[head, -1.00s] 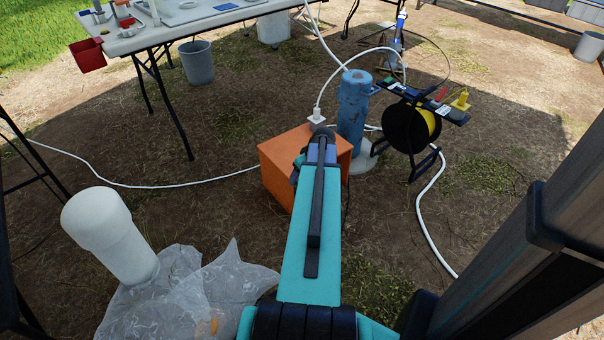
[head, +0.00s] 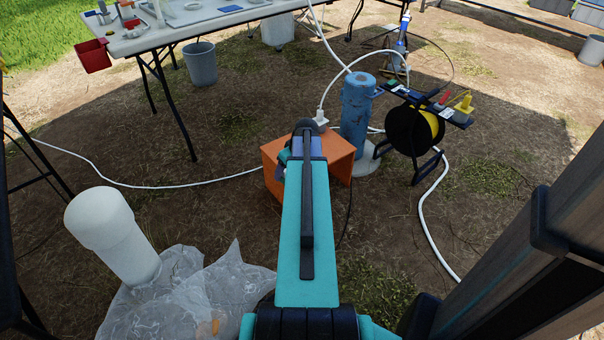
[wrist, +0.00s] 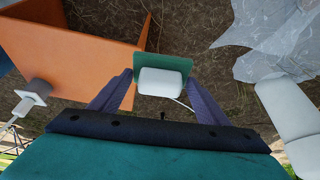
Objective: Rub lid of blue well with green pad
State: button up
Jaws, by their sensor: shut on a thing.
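The blue well (head: 355,122) is a scuffed upright blue pipe behind the orange box. The pad is held in the air beside the orange box, apart from the well. A sliver of blue (wrist: 4,62) at the wrist view's left edge may be the well.
A cable reel (head: 412,130) stands right of the well. A white pipe (head: 112,232) and plastic sheet (head: 185,290) are at left. A table (head: 210,22) stands behind.

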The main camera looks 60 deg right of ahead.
jog(key=w+a+r+n, duration=0.1)
jog(key=w+a+r, duration=0.7)
jog(key=w+a, duration=0.3)
jog(key=w+a+r+n, duration=0.1)
jog(key=w+a+r, duration=0.8)
jog(key=a, duration=0.4)
jog(key=w+a+r, duration=0.1)
jog(key=a+r, duration=0.4)
jog(key=a, duration=0.5)
jog(key=w+a+r, duration=0.1)
jog(key=a+r, duration=0.5)
jog(key=a, duration=0.4)
jog(key=w+a+r+n+y, duration=0.1)
jog(key=a+r, duration=0.4)
jog(key=a, duration=0.5)
jog(key=shift+w+a+r, duration=0.15)
jog(key=shift+a, duration=0.25)
